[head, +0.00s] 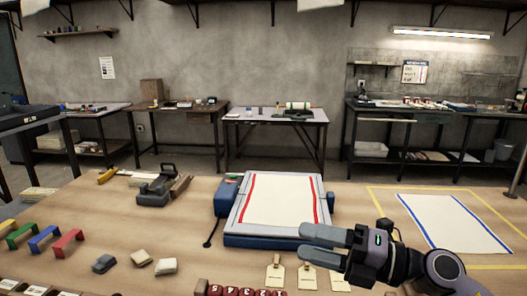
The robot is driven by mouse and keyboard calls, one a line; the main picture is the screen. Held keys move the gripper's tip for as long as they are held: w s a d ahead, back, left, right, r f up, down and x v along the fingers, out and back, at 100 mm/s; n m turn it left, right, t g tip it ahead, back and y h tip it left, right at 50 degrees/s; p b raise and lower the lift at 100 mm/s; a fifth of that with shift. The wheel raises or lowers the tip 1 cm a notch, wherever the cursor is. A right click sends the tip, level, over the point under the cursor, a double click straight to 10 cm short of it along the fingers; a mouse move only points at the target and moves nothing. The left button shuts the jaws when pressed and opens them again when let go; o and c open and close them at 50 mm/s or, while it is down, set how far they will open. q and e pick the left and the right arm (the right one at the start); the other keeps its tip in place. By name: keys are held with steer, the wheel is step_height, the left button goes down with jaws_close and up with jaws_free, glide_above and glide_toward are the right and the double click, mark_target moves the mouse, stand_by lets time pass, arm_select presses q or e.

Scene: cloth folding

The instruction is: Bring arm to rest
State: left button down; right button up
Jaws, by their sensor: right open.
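A white cloth with red side stripes (278,200) lies flat on a blue-edged board (262,242) in the middle of the table. A second white cloth with blue side stripes (452,222) lies flat on the table at the right, inside a yellow outline (410,188). My right gripper (303,241) is at the front edge of the board, its fingers pointing left. Its two grey fingers are apart with nothing between them. Whether it touches the board cannot be told. My left gripper is not in view.
Several coloured arches (68,243) stand at the left, near small blocks (141,258). A dark tape-dispenser-like object (156,190) sits at the back left. Tags (275,276) and red numbered pieces (232,291) line the front edge. The table left of the board is partly clear.

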steer(key=s+d+f+m+t+h, duration=0.2)
steer(key=d+f+m+t+h, duration=0.55)
steer(key=m, duration=0.65)
steer(key=s+d+f+m+t+h, duration=0.15)
steer(key=d+f+m+h, duration=0.35)
steer(key=m+h, duration=0.75)
steer(key=s+d+f+m+g+y, duration=0.1)
steer(key=s+f+m+g, duration=0.1)
steer(key=s+f+g, duration=0.35)
steer(key=s+f+m+g+y, duration=0.1)
steer(key=s+f+m+g, duration=0.15)
steer(key=s, duration=0.65)
steer(key=s+d+f+m+g+y, duration=0.1)
steer(key=s+f+m+g, duration=0.1)
steer(key=s+f+g, duration=0.4)
steer(key=w+a+f+t+y+b, duration=0.2)
steer(key=w+f+t, duration=0.3)
steer(key=f+t, duration=0.4)
step_height(320, 180, down, 2)
steer(key=shift+a+f+b, duration=0.15)
steer(key=shift+a+b, duration=0.2)
steer(key=shift+a, duration=0.2)
